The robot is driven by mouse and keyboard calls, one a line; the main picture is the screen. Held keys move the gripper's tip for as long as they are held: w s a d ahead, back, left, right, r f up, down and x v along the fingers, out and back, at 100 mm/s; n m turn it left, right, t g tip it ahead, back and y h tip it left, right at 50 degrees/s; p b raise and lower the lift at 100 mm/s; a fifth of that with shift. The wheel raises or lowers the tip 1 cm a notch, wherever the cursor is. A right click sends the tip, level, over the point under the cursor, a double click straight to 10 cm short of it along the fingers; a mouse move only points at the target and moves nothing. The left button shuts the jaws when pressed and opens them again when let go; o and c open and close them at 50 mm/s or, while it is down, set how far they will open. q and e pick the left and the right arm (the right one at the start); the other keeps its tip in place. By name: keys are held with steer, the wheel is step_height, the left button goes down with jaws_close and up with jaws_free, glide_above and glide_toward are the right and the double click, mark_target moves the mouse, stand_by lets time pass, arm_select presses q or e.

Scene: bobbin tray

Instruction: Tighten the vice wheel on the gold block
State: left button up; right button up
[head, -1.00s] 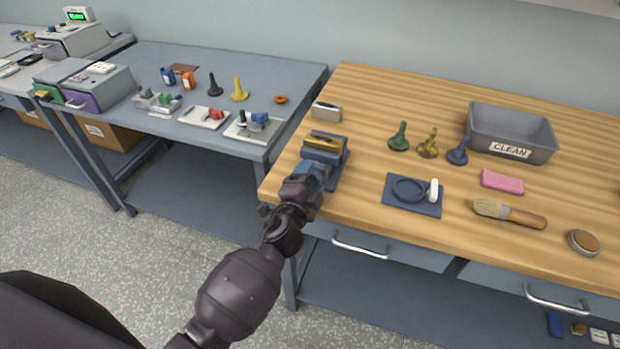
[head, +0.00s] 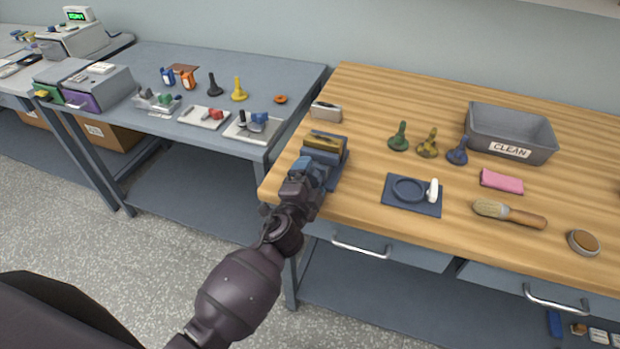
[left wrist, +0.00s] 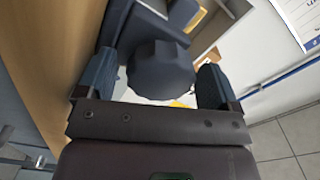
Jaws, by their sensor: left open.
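The blue-grey vice (head: 337,172) stands at the left front corner of the wooden bench, with the gold block (head: 325,141) in its top. My left gripper (head: 309,168) is at the near side of the vice. In the left wrist view, the dark, lobed vice wheel (left wrist: 160,70) lies between the two fingers of my left gripper (left wrist: 157,80). The fingers are open, one on each side of the wheel, with gaps showing at least in part. In the head view the gripper hides the wheel. My right gripper is not in view.
A grey case (head: 326,111) stands behind the vice. To the right are a blue mat (head: 428,207) with a ring and a white-handled item, several coloured stands, a CLEAN bin (head: 545,140), a pink cloth (head: 501,181) and a brush (head: 508,214). A grey table (head: 230,60) stands left.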

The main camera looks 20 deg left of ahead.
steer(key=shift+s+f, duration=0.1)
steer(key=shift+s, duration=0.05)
arm_select(q)
steer(key=shift+s, duration=0.5)
steer(key=s, duration=1)
steer(key=shift+a+b, duration=0.15)
steer(key=shift+b, duration=0.2)
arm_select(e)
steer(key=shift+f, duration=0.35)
arm_select(q)
steer(key=shift+w+r, duration=0.1)
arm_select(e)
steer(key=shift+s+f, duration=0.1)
